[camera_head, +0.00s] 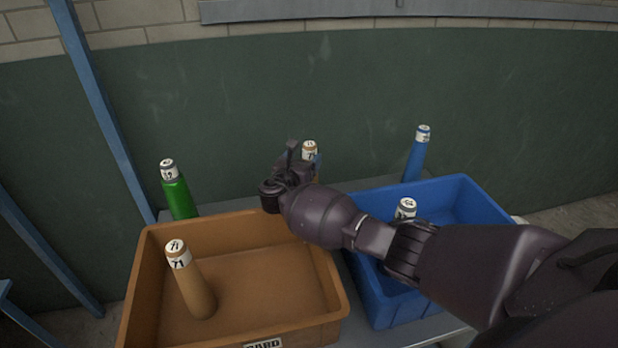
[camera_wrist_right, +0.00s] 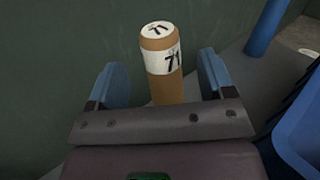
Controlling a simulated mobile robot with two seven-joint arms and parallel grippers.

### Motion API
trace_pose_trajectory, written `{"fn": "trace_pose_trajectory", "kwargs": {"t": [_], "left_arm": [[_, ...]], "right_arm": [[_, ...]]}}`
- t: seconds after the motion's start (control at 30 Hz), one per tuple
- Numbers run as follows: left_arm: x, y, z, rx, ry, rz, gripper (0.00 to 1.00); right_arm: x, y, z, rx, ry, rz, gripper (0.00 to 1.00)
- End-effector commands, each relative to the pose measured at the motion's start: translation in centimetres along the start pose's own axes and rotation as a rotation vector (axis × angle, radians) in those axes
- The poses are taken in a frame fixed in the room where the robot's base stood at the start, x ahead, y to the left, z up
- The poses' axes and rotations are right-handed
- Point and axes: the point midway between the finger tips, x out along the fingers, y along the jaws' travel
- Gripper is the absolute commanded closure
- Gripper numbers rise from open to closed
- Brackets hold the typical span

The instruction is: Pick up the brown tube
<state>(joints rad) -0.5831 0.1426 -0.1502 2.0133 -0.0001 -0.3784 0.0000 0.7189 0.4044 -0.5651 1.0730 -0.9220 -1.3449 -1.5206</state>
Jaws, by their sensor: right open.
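A brown tube (camera_head: 310,147) with a white numbered label stands at the back of the grey table, between the two bins. My right gripper (camera_head: 301,164) is in front of it and hides its lower part. In the right wrist view this brown tube (camera_wrist_right: 165,88) stands upright, marked 71, between two spread blue fingers. Gaps show on both sides of it, so the gripper is open and not holding it. Another brown tube (camera_head: 194,285), also marked 71, stands leaning in the brown bin. My left gripper is not in view.
The brown bin (camera_head: 140,285) is at front left, the blue bin (camera_head: 459,193) at right with a white-topped tube (camera_head: 405,209) inside, partly hidden by my arm. A green tube (camera_head: 179,196) stands back left, a blue tube (camera_head: 416,160) back right. A dark green wall (camera_head: 250,100) rises behind.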

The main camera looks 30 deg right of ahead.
Motion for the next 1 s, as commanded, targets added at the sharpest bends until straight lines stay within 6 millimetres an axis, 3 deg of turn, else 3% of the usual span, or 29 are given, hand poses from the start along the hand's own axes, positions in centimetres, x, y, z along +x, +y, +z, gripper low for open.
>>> {"fn": "trace_pose_trajectory", "kwargs": {"t": [0.23,0.6,1.0], "left_arm": [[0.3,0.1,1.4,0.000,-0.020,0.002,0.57],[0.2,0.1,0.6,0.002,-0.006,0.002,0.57],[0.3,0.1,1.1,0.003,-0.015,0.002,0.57]], "right_arm": [[3.5,0.0,-0.3,-0.003,0.001,-0.002,0.25],[4.2,0.0,-0.1,0.000,0.001,0.000,0.26],[4.2,0.0,-0.1,-0.001,0.001,0.000,0.88]]}}
